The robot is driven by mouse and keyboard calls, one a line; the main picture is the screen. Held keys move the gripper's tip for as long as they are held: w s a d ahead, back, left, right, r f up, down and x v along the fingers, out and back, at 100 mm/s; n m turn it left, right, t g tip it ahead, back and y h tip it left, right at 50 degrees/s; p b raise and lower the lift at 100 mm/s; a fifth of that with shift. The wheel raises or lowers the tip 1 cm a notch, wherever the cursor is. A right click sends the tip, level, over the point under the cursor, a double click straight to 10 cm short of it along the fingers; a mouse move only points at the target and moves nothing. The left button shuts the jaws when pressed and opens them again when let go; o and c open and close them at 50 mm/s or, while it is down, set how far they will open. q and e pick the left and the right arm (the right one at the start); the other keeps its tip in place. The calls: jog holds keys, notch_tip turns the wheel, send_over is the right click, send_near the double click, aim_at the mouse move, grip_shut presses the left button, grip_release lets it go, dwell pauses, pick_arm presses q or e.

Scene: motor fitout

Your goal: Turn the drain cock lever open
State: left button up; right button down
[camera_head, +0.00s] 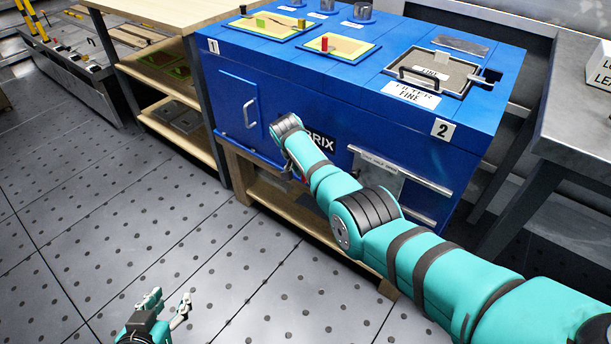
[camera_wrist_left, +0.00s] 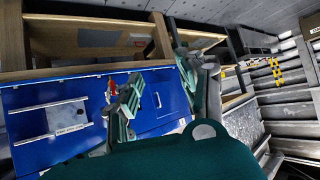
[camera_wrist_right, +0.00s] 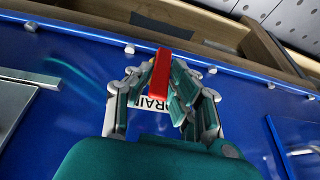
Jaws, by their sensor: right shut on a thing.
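The red drain cock lever (camera_wrist_right: 160,75) stands out from the blue front panel in the right wrist view, beside a white label reading DRAIN (camera_wrist_right: 147,103), partly hidden. My right gripper (camera_wrist_right: 158,85) has its fingers on both sides of the lever and is shut on it. My left gripper (camera_head: 169,300) is open and empty, low over the floor. A small red bit shows past its finger in the left wrist view (camera_wrist_left: 110,90).
The cabinet front carries a door handle (camera_head: 250,113) and a metal plate (camera_head: 375,175). A wooden shelf unit (camera_head: 165,95) stands left and a grey metal table (camera_head: 585,105) right. The floor (camera_head: 90,220) in front is clear.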

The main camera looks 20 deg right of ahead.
jog(key=shift+w+b, duration=0.15)
jog(key=shift+b, duration=0.6)
jog(key=shift+a+g+b, duration=0.1)
jog(key=shift+g+b, duration=0.2)
jog(key=shift+b, duration=0.15)
pick_arm(q)
jog(key=w+d+r+t+h, duration=0.1)
jog(key=w+r+t, duration=0.1)
jog(key=r+t, duration=0.2)
jog(key=w+d+r+t+h, duration=0.1)
jog(key=r+t, duration=0.3)
jog(key=r, duration=0.4)
jog(key=shift+w+d+r+h, duration=0.25)
jog(key=shift+w+d+h, duration=0.25)
jog(key=shift+w, duration=0.4)
pick_arm(e)
jog(key=shift+h, duration=0.3)
pick_arm(q)
jog(key=shift+d, duration=0.1)
pick_arm(e)
jog(key=c, duration=1.2)
grip_release()
jog(key=shift+c, duration=0.2)
jog(key=shift+r, duration=0.1)
jog(key=v, duration=1.1)
jog(key=shift+r, duration=0.4)
jog(key=shift+a, duration=0.1)
